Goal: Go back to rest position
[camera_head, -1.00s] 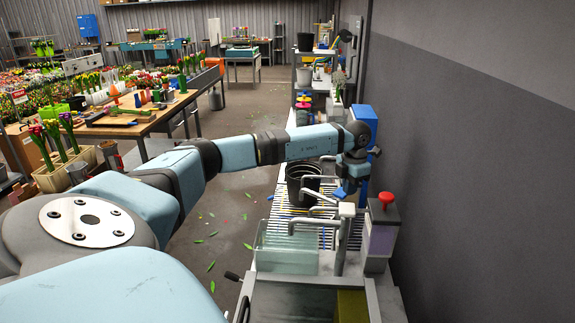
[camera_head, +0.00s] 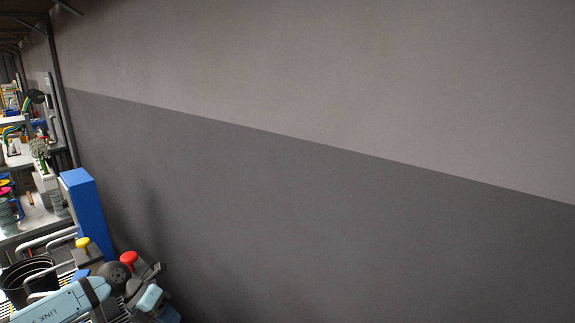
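My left arm shows at the bottom left as a light blue link, with its dark wrist joint just right of it. The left gripper (camera_head: 152,273) seems to be the small dark part beyond that wrist. It is too small and angled to tell whether its fingers are open or shut, and no held object can be made out. My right gripper is out of view. No tulip bunch can be made out.
A blue box (camera_head: 88,212) stands against the grey wall (camera_head: 350,190). Black buckets (camera_head: 28,278), a yellow knob (camera_head: 82,242) and a red knob (camera_head: 129,258) are close to my arm. Shelves with supplies stand far left. Bare wall fills the right.

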